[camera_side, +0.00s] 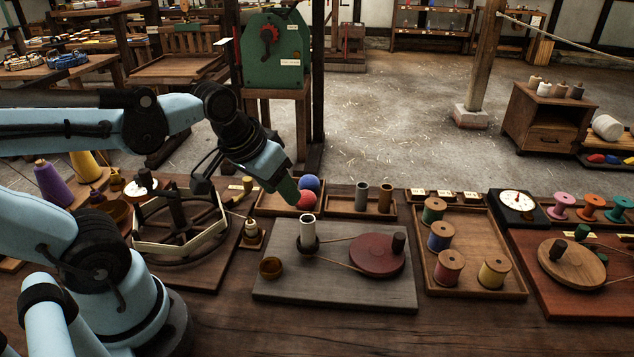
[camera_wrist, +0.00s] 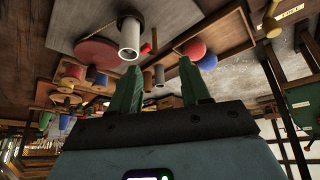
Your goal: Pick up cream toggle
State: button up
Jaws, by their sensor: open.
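A small cream peg-like piece (camera_side: 250,228) stands on a little square wooden base, left of the grey board in the side view; it looks like the cream toggle, but it is too small to be sure. A yellowish upright piece (camera_wrist: 270,20) at the top right of the wrist view may be the same one. My gripper (camera_side: 288,190) is above the ball tray, up and to the right of the cream piece and apart from it. In the wrist view its green fingers (camera_wrist: 160,85) are spread, with nothing held between them.
Red (camera_side: 306,201) and blue (camera_side: 309,184) balls lie close by the fingertips. A white tube (camera_side: 308,230) stands upright on the grey board (camera_side: 340,288), beside a dark red disc (camera_side: 377,254). A winder frame (camera_side: 180,235) is at left. A spool tray (camera_side: 474,292) is at right.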

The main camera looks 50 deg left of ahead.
aim_at(250, 222)
jog(key=s+a+n+g, duration=0.3)
jog(key=a+n+g, duration=0.2)
jog(key=a+n, duration=0.2)
jog(key=shift+f, duration=5.4)
jog(key=c, duration=0.7)
jog(key=shift+r, duration=4)
jog(key=shift+c, duration=0.2)
